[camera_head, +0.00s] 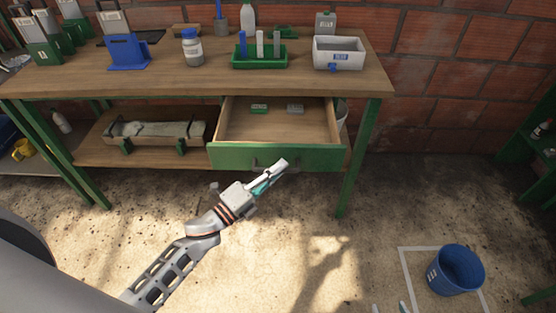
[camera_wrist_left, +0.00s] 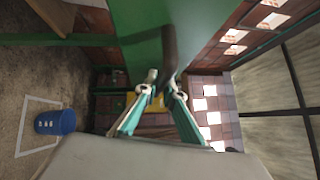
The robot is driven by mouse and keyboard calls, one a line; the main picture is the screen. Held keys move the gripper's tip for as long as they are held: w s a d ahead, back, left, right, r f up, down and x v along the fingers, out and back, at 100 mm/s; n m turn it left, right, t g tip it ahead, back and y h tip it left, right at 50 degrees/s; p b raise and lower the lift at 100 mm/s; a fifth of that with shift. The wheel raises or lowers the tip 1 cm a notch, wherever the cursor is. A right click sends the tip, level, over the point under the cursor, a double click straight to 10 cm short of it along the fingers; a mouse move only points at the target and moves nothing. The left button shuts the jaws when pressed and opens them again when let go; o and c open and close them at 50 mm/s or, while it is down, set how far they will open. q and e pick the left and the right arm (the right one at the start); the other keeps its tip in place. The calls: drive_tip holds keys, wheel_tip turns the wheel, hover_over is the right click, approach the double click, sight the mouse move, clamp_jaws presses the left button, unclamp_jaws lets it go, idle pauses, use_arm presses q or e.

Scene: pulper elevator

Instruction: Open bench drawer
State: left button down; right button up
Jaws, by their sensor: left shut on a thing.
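The bench drawer (camera_head: 225,153) has a green front and a wooden inside, and it stands pulled out under the bench top. My left gripper (camera_head: 277,168) is at the drawer front, shut on the dark drawer handle (camera_wrist_left: 169,45). In the left wrist view its two fingers (camera_wrist_left: 163,88) close around the handle's end, with the green drawer front behind. Only the two fingertips of my right gripper (camera_head: 390,308) show at the bottom edge, apart, with nothing seen between them.
The wooden bench (camera_head: 140,83) has green legs and carries bottles, a green rack (camera_head: 260,62) and a white bin (camera_head: 338,53). A lower shelf (camera_head: 95,152) is left of the drawer. A blue bucket (camera_head: 455,271) stands on the floor at right. The floor before the drawer is clear.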

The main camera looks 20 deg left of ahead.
use_arm(q)
drive_tip(key=shift+s, duration=0.25)
use_arm(e)
drive_tip(key=shift+s+f, duration=0.15)
drive_tip(key=shift+s, duration=0.1)
use_arm(q)
drive_tip(key=c, duration=2.1)
unclamp_jaws()
drive_tip(key=shift+c, duration=0.2)
drive_tip(key=shift+s, duration=0.1)
drive_tip(key=v, duration=1.1)
drive_tip(key=shift+s+a, duration=0.25)
drive_tip(key=shift+s, duration=0.1)
use_arm(e)
drive_tip(key=shift+w+r, duration=0.2)
drive_tip(key=shift+w, duration=0.05)
